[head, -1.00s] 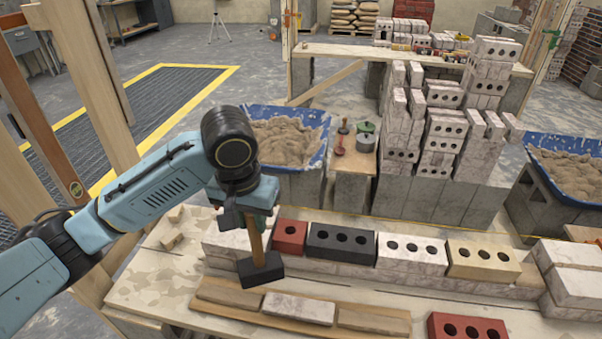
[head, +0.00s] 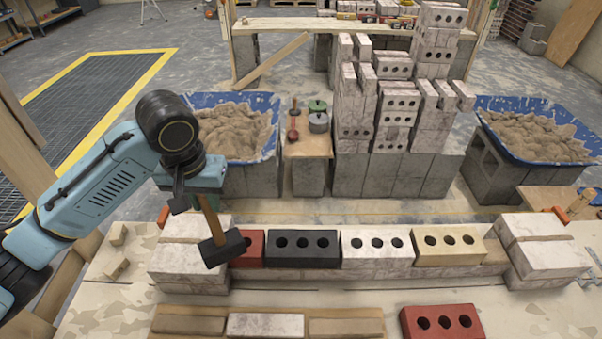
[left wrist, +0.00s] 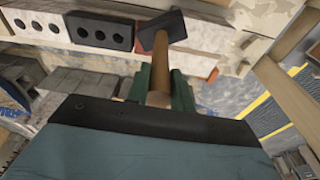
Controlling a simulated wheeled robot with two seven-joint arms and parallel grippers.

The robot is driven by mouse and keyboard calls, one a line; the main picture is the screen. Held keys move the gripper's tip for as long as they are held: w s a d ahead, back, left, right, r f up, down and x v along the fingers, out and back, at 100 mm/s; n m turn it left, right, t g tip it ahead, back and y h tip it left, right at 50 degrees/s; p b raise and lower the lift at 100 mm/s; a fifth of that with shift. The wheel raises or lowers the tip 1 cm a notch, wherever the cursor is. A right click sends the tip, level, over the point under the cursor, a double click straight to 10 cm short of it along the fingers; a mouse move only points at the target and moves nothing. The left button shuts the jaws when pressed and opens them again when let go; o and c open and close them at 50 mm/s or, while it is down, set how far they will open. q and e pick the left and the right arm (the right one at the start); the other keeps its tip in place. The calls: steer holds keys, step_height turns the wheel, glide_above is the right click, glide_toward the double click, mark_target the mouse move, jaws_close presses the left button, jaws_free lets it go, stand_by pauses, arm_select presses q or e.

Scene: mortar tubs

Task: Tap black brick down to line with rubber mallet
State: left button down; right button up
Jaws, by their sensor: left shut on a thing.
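The black brick (head: 302,248) with three holes lies in the upper row of the low wall, between a red brick (head: 249,248) and a white brick (head: 376,247). It also shows in the left wrist view (left wrist: 98,29). My left gripper (head: 200,196) is shut on the wooden handle of the rubber mallet (head: 223,248). The mallet's black head hangs down left of the black brick, in front of the red brick, covering part of it. In the left wrist view my green fingers (left wrist: 160,88) clasp the handle. My right gripper is not in view.
A tan brick (head: 449,245) continues the row. White block stacks stand at its left end (head: 185,262) and right end (head: 541,250). In front lie a board with pale bricks (head: 267,325) and a loose red brick (head: 441,323). Mortar tubs stand behind.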

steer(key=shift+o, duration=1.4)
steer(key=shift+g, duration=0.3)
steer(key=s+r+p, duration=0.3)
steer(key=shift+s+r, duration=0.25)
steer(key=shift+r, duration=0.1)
arm_select(q)
steer(key=w+d+f+m+p, duration=0.1)
steer(key=w+d+m+p, duration=0.1)
steer(key=d, duration=0.7)
steer(key=w+d+f+m+p, duration=0.2)
steer(key=w+d+m, duration=0.2)
steer(key=d, duration=0.5)
steer(key=shift+w+f+h, duration=0.3)
steer(key=shift+w+h, duration=0.1)
steer(key=shift+w, duration=0.75)
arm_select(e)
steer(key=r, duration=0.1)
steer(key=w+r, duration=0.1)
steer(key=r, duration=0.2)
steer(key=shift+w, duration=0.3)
arm_select(q)
steer(key=shift+f, duration=0.1)
